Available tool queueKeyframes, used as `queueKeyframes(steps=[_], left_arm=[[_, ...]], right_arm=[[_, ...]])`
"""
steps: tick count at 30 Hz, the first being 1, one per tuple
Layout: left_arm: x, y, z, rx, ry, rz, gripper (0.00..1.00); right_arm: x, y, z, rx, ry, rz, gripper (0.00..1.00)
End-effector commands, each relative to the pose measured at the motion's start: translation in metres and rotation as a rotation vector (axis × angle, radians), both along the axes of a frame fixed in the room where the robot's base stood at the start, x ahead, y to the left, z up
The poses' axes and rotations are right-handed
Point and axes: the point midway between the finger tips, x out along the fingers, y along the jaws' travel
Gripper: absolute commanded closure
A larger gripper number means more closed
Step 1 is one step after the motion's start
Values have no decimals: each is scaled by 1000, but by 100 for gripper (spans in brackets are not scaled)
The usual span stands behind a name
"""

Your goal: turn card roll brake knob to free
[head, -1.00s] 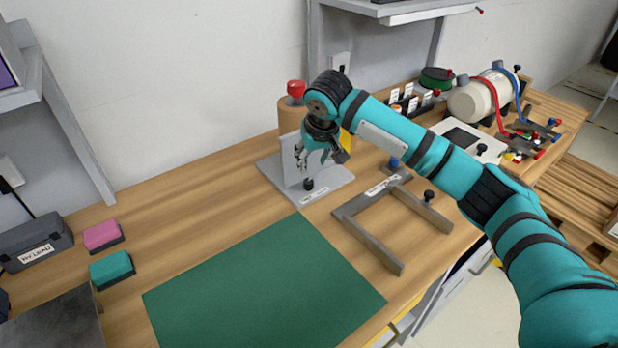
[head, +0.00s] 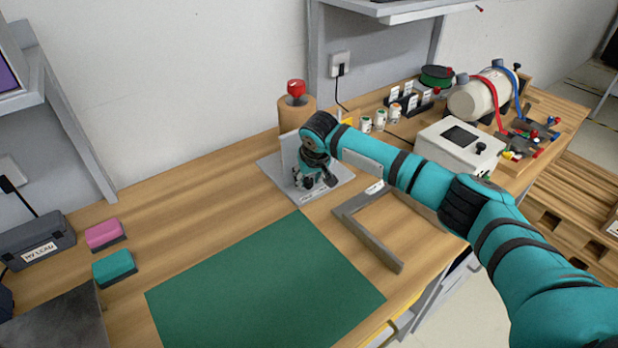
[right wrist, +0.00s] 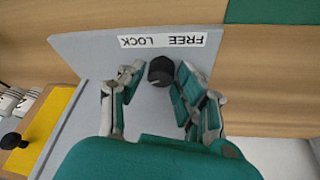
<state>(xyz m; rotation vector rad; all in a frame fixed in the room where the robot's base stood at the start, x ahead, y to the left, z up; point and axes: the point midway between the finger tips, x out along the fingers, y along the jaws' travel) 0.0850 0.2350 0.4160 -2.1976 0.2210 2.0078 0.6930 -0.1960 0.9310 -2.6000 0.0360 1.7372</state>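The black brake knob (right wrist: 161,71) stands on a grey plate (right wrist: 85,55) in the right wrist view. A white label (right wrist: 163,40) reading FREE and LOCK, upside down there, lies beside it. My right gripper (right wrist: 158,75) is open, with its fingers on either side of the knob. The right finger is close to the knob; a gap shows on the left. Whether either finger touches it I cannot tell. In the head view my right gripper (head: 314,180) is low over the grey base and largely covers the knob. The brown card roll (head: 294,115) stands behind. My left gripper is out of view.
A grey U-shaped frame (head: 383,252) lies right of the green mat (head: 262,290). A white box (head: 455,146) and small jars (head: 381,119) stand farther right. Pink (head: 103,234) and teal (head: 114,267) blocks lie at left. The wood between them and the stand is clear.

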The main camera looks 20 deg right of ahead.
Motion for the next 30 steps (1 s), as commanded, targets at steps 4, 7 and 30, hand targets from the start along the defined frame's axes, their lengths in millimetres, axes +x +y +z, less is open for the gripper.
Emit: queueKeyframes(steps=[4, 7, 30], left_arm=[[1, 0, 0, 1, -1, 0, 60], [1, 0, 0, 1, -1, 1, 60], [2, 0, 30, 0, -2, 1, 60]], right_arm=[[0, 0, 0, 0, 0, 0, 87], [0, 0, 0, 0, 0, 0, 100], [0, -1, 2, 5, 2, 351, 100]])
